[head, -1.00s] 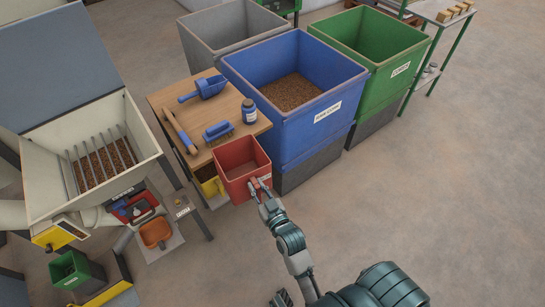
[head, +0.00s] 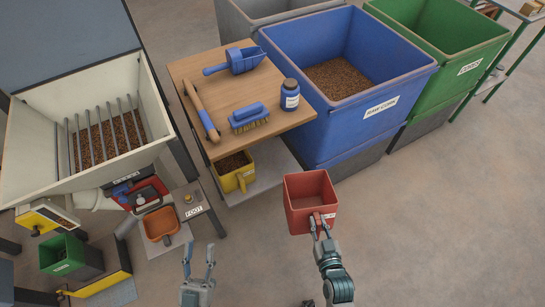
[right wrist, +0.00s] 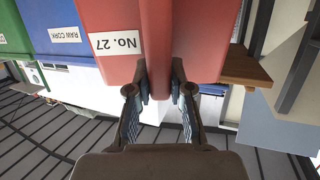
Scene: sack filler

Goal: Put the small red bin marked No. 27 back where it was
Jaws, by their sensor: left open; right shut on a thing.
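The small red bin (head: 296,221) is upright and looks empty inside. It is held out over bare floor, apart from the wooden table's front right corner. In the right wrist view its red wall (right wrist: 205,40) fills the top, with an upside-down label reading No. 27 (right wrist: 115,43). My right gripper (head: 320,224) is shut on the bin's near side; its fingers (right wrist: 160,85) close on a red part projecting from the wall. My left gripper (head: 197,252) is open and empty, left of the bin, its fingers pointing away from me.
The wooden table (head: 215,90) carries a blue scoop (head: 243,60), brush (head: 249,118), bottle (head: 290,95) and wooden-handled tool (head: 201,110). A yellow bin (head: 234,180) of grain stands on the grey lower shelf (head: 275,170). Floor at right is clear.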

